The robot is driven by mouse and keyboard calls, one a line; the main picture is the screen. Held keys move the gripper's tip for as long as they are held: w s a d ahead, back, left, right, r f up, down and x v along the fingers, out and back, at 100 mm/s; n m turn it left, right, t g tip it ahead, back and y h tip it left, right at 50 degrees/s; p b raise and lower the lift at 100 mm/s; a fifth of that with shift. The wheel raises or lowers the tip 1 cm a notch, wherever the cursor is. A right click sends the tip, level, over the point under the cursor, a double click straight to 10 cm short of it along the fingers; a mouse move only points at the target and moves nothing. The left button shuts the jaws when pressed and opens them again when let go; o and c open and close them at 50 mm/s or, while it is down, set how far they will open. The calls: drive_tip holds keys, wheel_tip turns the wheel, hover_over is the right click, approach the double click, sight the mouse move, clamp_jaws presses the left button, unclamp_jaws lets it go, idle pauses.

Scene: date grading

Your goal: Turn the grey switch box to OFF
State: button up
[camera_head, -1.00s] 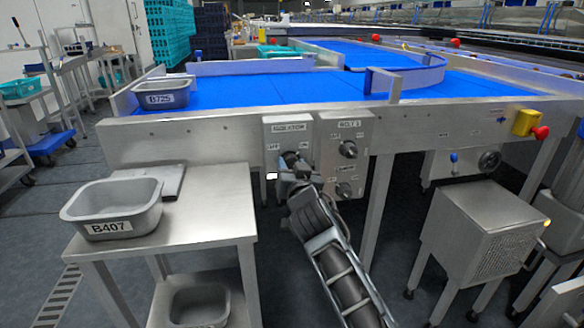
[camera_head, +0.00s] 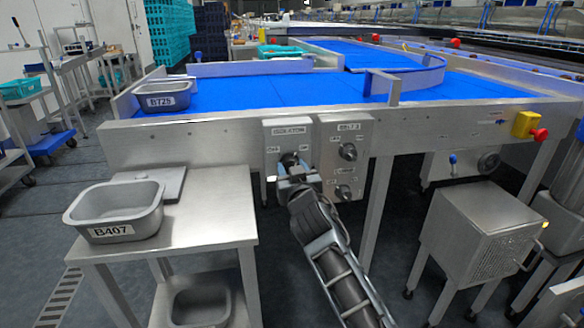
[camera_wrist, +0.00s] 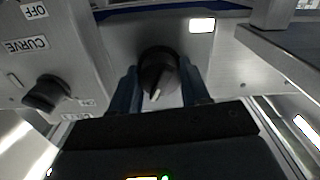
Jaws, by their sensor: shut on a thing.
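The grey switch box (camera_head: 274,137) is mounted on the conveyor's front side, with a label across its top. Its dark round knob (camera_head: 289,159) is partly hidden by my gripper (camera_head: 286,174) in the head view. In the wrist view, the knob (camera_wrist: 158,73) sits between the two fingers of my gripper (camera_wrist: 161,88), which is shut on it. A pale pointer line on the knob runs toward the bottom of the wrist picture, leaning slightly left. The box's own position lettering is too small or hidden to read.
A second control panel (camera_head: 329,132) with two dark knobs adjoins on the right; its CURVE and OFF labels appear upside down in the wrist view. A steel table (camera_head: 215,205) with tub B407 (camera_head: 147,190) stands left. A steel cabinet (camera_head: 465,245) stands right.

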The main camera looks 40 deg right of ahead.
drive_tip(key=n+p, duration=0.3)
drive_tip(key=n, duration=0.4)
drive_tip(key=n+p, duration=0.1)
drive_tip(key=n, duration=0.3)
drive_tip(key=shift+n+p, duration=0.9)
drive_tip(key=shift+n, duration=1)
drive_tip(key=o, duration=1.1)
drive_tip(key=shift+c, duration=0.2)
drive_tip(key=shift+s, duration=0.1)
drive_tip(key=v, duration=0.7)
drive_tip(key=shift+s+a, duration=0.25)
drive_tip(key=shift+s, duration=0.05)
